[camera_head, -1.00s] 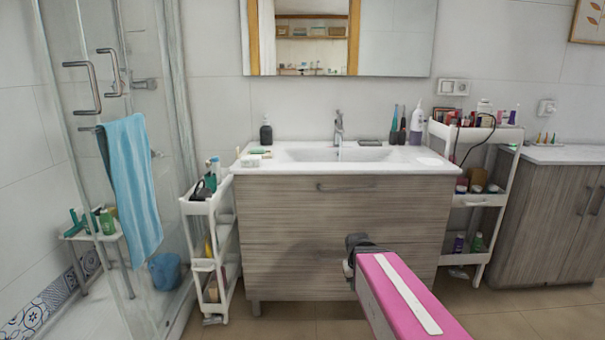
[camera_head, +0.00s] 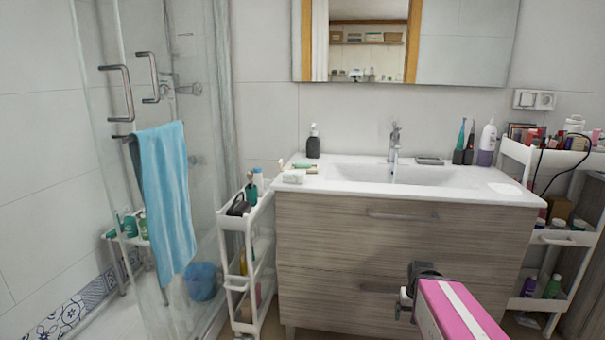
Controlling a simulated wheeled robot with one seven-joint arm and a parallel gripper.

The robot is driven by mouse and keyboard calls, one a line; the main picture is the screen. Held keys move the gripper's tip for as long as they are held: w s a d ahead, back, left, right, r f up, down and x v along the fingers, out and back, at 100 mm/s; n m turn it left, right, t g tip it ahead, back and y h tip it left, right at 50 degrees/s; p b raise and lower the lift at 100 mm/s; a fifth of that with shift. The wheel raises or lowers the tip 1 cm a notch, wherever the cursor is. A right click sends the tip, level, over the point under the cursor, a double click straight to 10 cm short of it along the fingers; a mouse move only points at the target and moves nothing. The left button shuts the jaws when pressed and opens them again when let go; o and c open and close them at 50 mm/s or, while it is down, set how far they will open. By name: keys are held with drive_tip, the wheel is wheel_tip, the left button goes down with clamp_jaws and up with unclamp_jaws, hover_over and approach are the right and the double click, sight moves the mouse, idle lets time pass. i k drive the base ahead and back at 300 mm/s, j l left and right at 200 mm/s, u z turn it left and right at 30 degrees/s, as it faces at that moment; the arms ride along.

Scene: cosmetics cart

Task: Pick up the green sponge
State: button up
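I cannot pick out a green sponge for certain. A small pale green item (camera_head: 304,165) lies at the left end of the sink counter (camera_head: 460,187), beside a white block (camera_head: 293,177); it is too small to tell what it is. The slim white cart (camera_head: 234,222) left of the vanity holds bottles and dark items on top, and small yellow and green things lower down, partly hidden. My gripper (camera_head: 408,297) is in front of the vanity drawers, at the end of my pink arm, well away from counter and cart. Its fingers cannot be made out.
The vanity (camera_head: 340,255) fills the middle. A glass shower with a blue towel (camera_head: 166,200) and blue bucket (camera_head: 202,281) is at left. A second white cart (camera_head: 565,238) with cosmetics stands at right. Little floor shows in front of the vanity.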

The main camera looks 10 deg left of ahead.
sight(296, 176)
drive_tip(key=i, duration=0.35)
drive_tip(key=u, duration=0.15)
drive_tip(key=k+j+u, duration=0.15)
drive_tip(key=u, duration=0.4)
